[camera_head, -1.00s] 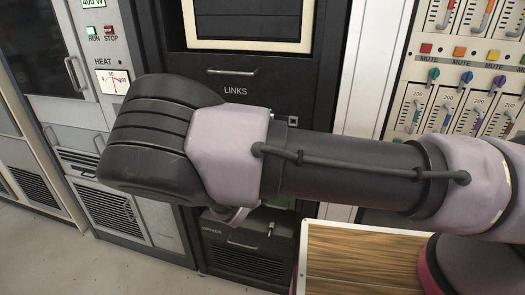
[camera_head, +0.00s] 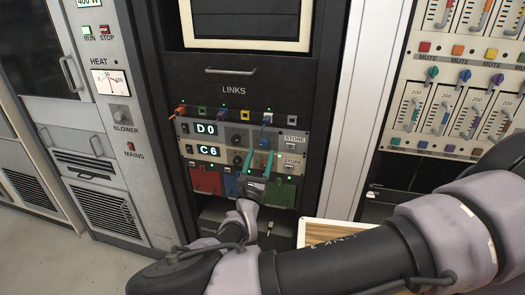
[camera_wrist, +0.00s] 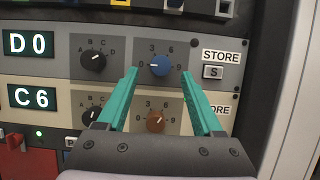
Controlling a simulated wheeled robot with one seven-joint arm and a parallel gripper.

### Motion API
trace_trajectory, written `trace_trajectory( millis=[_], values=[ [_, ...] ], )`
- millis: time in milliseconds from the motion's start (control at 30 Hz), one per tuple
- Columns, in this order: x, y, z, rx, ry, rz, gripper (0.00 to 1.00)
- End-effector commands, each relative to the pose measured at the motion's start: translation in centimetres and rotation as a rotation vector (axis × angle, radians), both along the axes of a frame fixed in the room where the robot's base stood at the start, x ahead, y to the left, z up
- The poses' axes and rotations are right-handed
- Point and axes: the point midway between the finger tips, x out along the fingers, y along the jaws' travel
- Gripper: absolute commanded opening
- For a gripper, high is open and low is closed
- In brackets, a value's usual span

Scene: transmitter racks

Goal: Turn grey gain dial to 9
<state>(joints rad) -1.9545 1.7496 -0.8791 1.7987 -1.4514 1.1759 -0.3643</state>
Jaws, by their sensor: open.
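I cannot make out a grey gain dial or a "gain" label in either view. My gripper (camera_head: 259,155) is open and empty in front of two stacked dial units. In the wrist view its teal fingertips (camera_wrist: 159,73) are apart on either side of the blue dial (camera_wrist: 160,65), which has a scale of 0, 3, 6, 9. I cannot tell if they touch the panel. Below it, a brown dial (camera_wrist: 156,121) with the same scale shows between the fingers. Black lettered dials (camera_wrist: 93,61) sit to the left. The displays read D0 (camera_wrist: 29,43) and C6 (camera_wrist: 31,97).
STORE buttons (camera_wrist: 212,72) lie right of the dials. Patch plugs with cables (camera_head: 267,120) are above the units; red (camera_head: 206,180) and green (camera_head: 281,192) covers are below. A mixer panel (camera_head: 455,95) stands right, a transmitter cabinet (camera_head: 115,120) left. A wood-topped surface (camera_head: 335,232) is at lower right.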

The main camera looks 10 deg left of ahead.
Motion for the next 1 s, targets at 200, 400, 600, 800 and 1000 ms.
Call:
trace_trajectory(
  millis=[200,400,600,800,1000],
  values=[
    [2.2,-0.2,0.9,0.000,0.000,-0.001,0.68],
    [2.6,-0.2,1.0,0.000,0.001,-0.001,0.68],
    [2.6,-0.2,1.0,0.000,0.001,-0.001,0.49],
    [2.6,-0.2,1.0,0.000,0.001,-0.001,0.00],
    [2.6,-0.2,1.1,0.016,0.000,-0.001,0.00]
  ],
)
